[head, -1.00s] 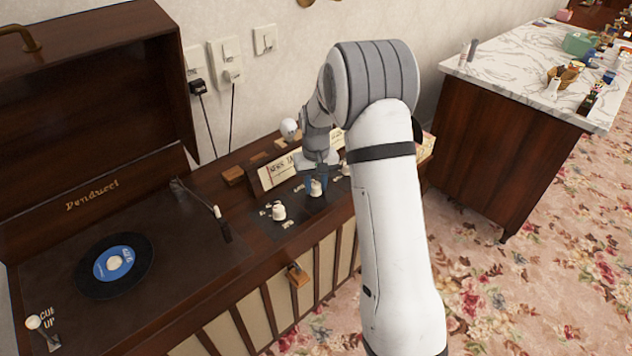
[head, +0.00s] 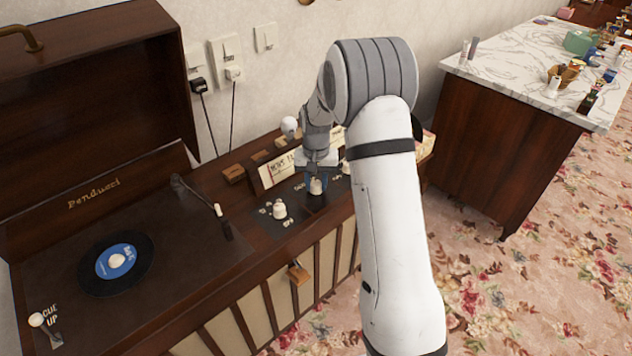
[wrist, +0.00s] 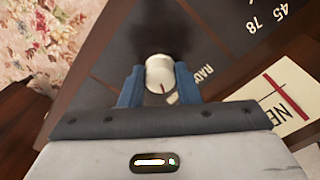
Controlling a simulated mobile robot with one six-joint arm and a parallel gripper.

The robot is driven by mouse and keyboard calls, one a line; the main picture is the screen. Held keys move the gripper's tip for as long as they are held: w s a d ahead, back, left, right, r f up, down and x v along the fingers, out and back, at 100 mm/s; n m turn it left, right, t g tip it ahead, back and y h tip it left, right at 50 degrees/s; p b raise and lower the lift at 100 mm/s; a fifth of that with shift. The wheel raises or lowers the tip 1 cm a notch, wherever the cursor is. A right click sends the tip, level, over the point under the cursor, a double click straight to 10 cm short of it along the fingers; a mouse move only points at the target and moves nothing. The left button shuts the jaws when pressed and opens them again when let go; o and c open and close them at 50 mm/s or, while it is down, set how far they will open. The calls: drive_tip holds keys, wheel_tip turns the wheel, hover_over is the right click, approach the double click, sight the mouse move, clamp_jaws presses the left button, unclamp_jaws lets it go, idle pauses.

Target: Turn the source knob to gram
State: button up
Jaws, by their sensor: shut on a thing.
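The white knob (wrist: 160,72) with a red mark sits on the dark control panel (wrist: 120,55). My gripper (wrist: 159,88) has its blue fingers on both sides of this knob and is shut on it. The label beside it begins with "RAD"; the rest is hidden. A further knob (head: 346,167) is partly hidden by my arm.
The record player's turntable (head: 185,225) with a blue-labelled record (head: 88,277) lies left of the panel under the raised lid (head: 90,80). A card (head: 270,173) with lettering stands behind the knobs. A marble-topped counter (head: 510,65) stands at the right.

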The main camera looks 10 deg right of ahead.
sight(316, 183)
drive_tip(key=o, duration=1)
drive_tip(key=shift+r, duration=0.1)
wheel_tip(316, 183, up, 8)
drive_tip(key=shift+f+p, duration=0.2)
drive_tip(key=shift+p, duration=0.2)
drive_tip(key=shift+r, duration=0.1)
drive_tip(key=s+r+n+t+p, duration=0.1)
drive_tip(key=s+r+p, duration=0.4)
drive_tip(key=s+r, duration=0.9)
drive_tip(key=shift+n+t, duration=0.8)
drive_tip(key=shift+n, duration=0.1)
drive_tip(key=s+r+p, duration=0.1)
drive_tip(key=s+r, duration=0.1)
drive_tip(key=s, duration=0.3)
drive_tip(key=s+r+p, duration=0.2)
drive_tip(key=s, duration=0.4)
drive_tip(key=s+r+p, duration=0.2)
drive_tip(key=s, duration=0.4)
drive_tip(key=shift+s+a+r, duration=0.15)
drive_tip(key=shift+s+r, duration=0.05)
drive_tip(key=shift+r, duration=0.1)
